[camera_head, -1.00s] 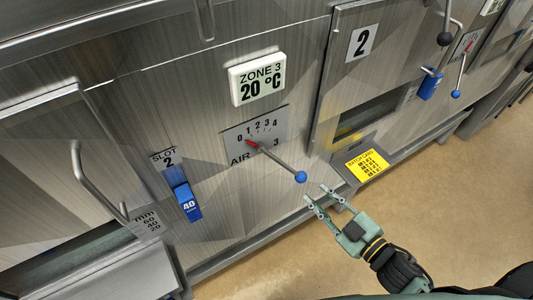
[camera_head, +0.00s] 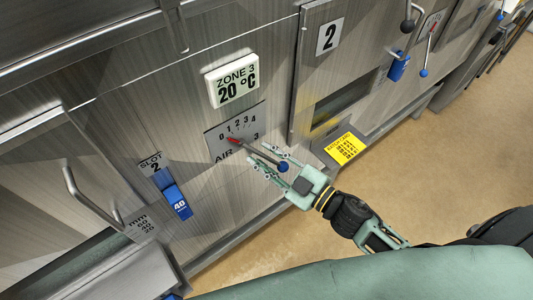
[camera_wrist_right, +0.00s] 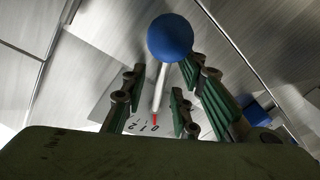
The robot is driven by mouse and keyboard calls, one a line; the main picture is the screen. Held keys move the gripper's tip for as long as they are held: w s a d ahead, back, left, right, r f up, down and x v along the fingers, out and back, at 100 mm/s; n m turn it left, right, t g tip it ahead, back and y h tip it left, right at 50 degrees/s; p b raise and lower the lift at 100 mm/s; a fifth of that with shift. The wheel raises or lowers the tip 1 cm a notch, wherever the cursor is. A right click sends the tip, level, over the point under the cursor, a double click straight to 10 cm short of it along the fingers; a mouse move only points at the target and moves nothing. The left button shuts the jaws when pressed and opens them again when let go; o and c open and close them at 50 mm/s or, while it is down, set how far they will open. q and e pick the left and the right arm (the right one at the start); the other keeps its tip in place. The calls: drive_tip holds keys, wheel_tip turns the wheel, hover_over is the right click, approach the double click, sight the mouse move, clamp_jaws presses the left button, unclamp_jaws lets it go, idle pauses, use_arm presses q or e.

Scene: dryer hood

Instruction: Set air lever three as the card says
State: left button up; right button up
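The air lever (camera_head: 260,154) under the zone 3 display has a metal rod and a blue knob (camera_head: 283,166). Its red pointer (camera_head: 232,139) lies near the 0 of the dial plate (camera_head: 246,122), which runs 0 to 4. My right gripper (camera_head: 257,154) is open, its two fingers reaching toward the panel around the lever. In the right wrist view the blue knob (camera_wrist_right: 170,38) and rod (camera_wrist_right: 160,88) sit between the open fingers, with a visible gap. The yellow batch card (camera_head: 345,148) is right of the gripper; its small lines are too small to read surely.
The zone 3 display (camera_head: 232,80) reads 20 °C. A blue slot 2 tag (camera_head: 174,195) marked 40 is left of the lever. A bar handle (camera_head: 90,200) juts out at the far left. Another blue-knobbed lever (camera_head: 423,72) stands at the upper right. Floor is clear at right.

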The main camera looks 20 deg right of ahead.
clamp_jaws()
idle(0.3)
drive_tip(key=shift+w, duration=0.1)
